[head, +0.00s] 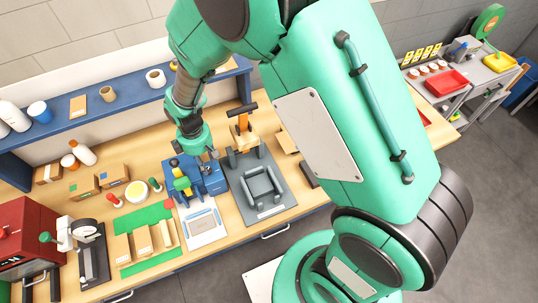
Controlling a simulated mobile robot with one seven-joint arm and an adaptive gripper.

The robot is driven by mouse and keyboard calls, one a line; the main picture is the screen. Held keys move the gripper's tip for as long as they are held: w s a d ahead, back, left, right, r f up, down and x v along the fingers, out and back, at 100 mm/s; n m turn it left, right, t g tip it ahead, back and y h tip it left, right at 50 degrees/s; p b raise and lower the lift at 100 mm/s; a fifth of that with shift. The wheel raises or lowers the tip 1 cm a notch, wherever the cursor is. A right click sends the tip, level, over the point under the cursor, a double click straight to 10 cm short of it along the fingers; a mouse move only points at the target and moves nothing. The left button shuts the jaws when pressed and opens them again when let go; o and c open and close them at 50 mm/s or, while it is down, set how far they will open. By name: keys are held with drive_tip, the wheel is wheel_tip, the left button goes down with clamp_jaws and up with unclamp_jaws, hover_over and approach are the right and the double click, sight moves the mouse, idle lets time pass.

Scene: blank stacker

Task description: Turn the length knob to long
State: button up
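My gripper (208,156) points down just above a blue machine (214,183) on the wooden workbench. It is small and dark here, and its fingers are partly lost against the machine, so I cannot tell whether it is open or shut. A green and yellow upright part (181,182) stands at the machine's left side, left of my gripper. I cannot make out the length knob or its setting; it may be hidden by my gripper or too small. A white tray-like piece (202,222) with a bluish frame lies in front of the machine.
Right of the machine is a grey fixture (246,187) with an orange, dark-handled press (243,125). On the left are a green mat (128,268) with wooden blocks, cartons, bottles and a red machine (28,235). A blue shelf (125,102) runs along the back.

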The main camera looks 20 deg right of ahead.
sight(208, 170)
wheel_tip(208, 170, up, 10)
drive_tip(key=s+d+r+m+t+b, duration=0.2)
drive_tip(key=s+d+r+m+b, duration=0.35)
drive_tip(key=d+b, duration=0.3)
drive_tip(key=s+d+m+t+b, duration=0.2)
drive_tip(key=s+d+m+b, duration=0.3)
drive_tip(key=s+d+b, duration=0.3)
drive_tip(key=s+r+b, duration=0.1)
drive_tip(key=s, duration=0.2)
drive_tip(key=shift+d+t, duration=0.3)
drive_tip(key=shift+d, duration=0.05)
idle(0.6)
drive_tip(key=shift+m, duration=0.35)
drive_tip(key=s, duration=0.1)
drive_tip(key=s+d+r+m, duration=0.1)
drive_tip(key=s, duration=0.1)
drive_tip(key=s+d+m+t, duration=0.1)
drive_tip(key=s, duration=0.1)
drive_tip(key=shift+s+d+r, duration=0.1)
drive_tip(key=shift+d+r, duration=0.1)
drive_tip(key=shift+r, duration=0.05)
idle(0.3)
